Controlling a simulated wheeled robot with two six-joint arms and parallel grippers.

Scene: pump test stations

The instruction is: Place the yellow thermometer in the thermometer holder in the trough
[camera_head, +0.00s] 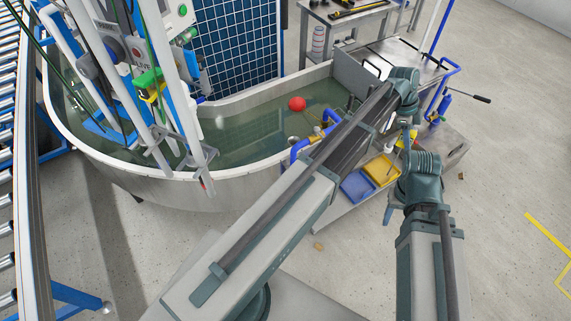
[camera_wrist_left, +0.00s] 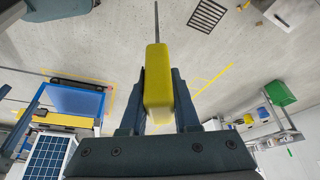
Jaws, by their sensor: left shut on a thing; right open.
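My left gripper (camera_head: 408,130) is to the right of the water-filled trough (camera_head: 225,185), outside its rim. In the left wrist view, the left gripper (camera_wrist_left: 158,90) is shut on the yellow thermometer (camera_wrist_left: 157,85), a yellow block with a thin metal rod pointing away from the gripper. In the head view only a little yellow of it shows beside the left gripper. My right gripper (camera_head: 391,208) is open, lower down, and I see nothing in it. I cannot make out the thermometer holder for certain; my left arm covers part of the trough's right end.
A red ball (camera_head: 297,103) floats in the trough. A blue bin (camera_head: 357,187) and a yellow bin (camera_head: 382,170) stand beside the trough. A frame with equipment (camera_head: 135,75) rises over its left part. A tool table (camera_head: 345,15) is behind.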

